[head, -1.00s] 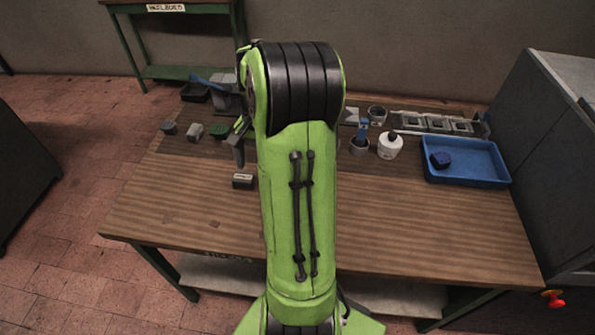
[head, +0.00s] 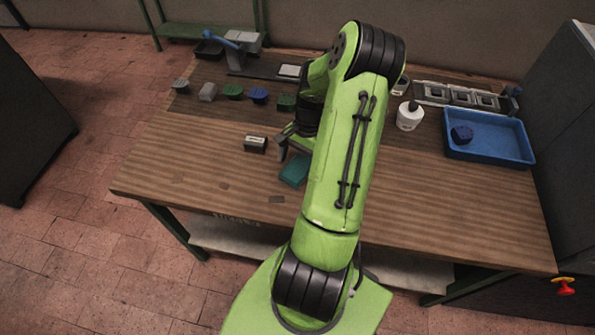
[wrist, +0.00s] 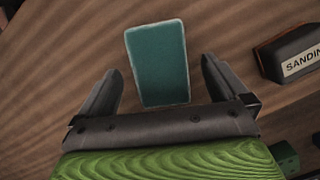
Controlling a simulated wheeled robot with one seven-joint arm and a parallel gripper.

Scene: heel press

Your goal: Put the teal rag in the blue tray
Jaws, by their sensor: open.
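The teal rag (head: 294,170) lies flat on the wooden bench, just in front of my gripper in the head view. In the wrist view the teal rag (wrist: 158,62) is a rectangle with a pale edge, seen beyond and between the fingers. My gripper (wrist: 160,82) is open and empty, with one finger on each side of the rag's near end. It also shows in the head view (head: 284,146), partly hidden by my arm. The blue tray (head: 490,153) stands at the right end of the bench with a dark blue lump (head: 462,134) in it.
A dark block with a white label (head: 255,144) sits left of the rag; its label reads "SANDIN..." in the wrist view (wrist: 293,55). Several small blocks line the back left. The front right bench is clear.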

